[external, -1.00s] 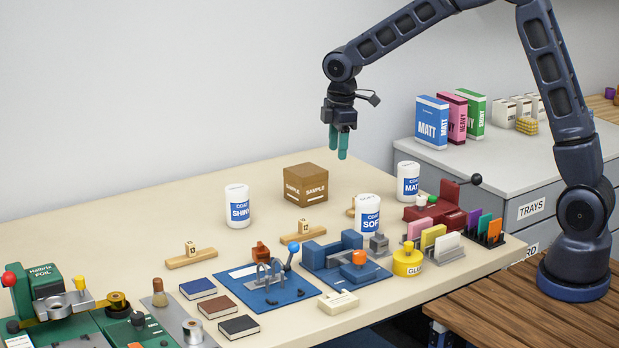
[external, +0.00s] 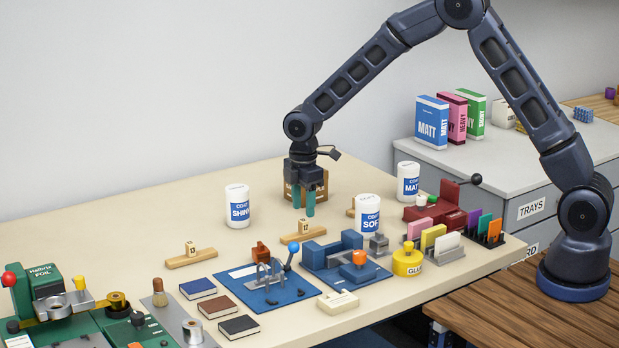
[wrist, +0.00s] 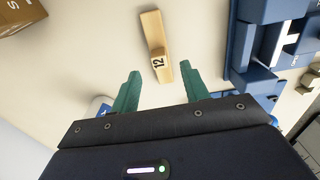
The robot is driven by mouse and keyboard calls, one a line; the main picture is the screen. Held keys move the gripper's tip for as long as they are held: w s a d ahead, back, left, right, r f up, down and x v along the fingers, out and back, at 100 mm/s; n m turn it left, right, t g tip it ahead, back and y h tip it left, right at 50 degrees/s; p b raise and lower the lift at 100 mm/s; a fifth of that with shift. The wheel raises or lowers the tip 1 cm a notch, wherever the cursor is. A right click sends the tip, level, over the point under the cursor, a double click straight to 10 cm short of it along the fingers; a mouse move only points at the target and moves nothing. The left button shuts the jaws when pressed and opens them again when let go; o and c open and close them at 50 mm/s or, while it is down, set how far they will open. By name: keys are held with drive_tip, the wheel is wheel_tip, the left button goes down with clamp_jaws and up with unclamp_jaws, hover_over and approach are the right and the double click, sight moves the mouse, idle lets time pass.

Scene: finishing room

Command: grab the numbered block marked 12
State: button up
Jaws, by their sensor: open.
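The numbered block marked 12 (wrist: 158,62) is a small pale wooden block standing on a wooden holder strip (wrist: 152,23). In the external view the block (external: 304,227) stands on its strip (external: 290,239) near the middle of the table. My gripper (external: 303,206) has green fingers pointing down, above and slightly behind the block. In the wrist view my gripper (wrist: 160,71) is open and empty, with the block lined up between the fingertips but beyond them. I cannot tell the exact height gap.
A similar block on a strip (external: 191,249) stands to the left. A cardboard sample box (external: 320,184) is behind my gripper. White cans SHINY (external: 238,207) and SOFT (external: 368,214) stand either side. A blue press (external: 345,262) lies in front.

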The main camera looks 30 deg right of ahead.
sight(303, 220)
drive_tip(key=shift+f, duration=2.85)
clamp_jaws()
drive_tip(key=shift+r, duration=0.1)
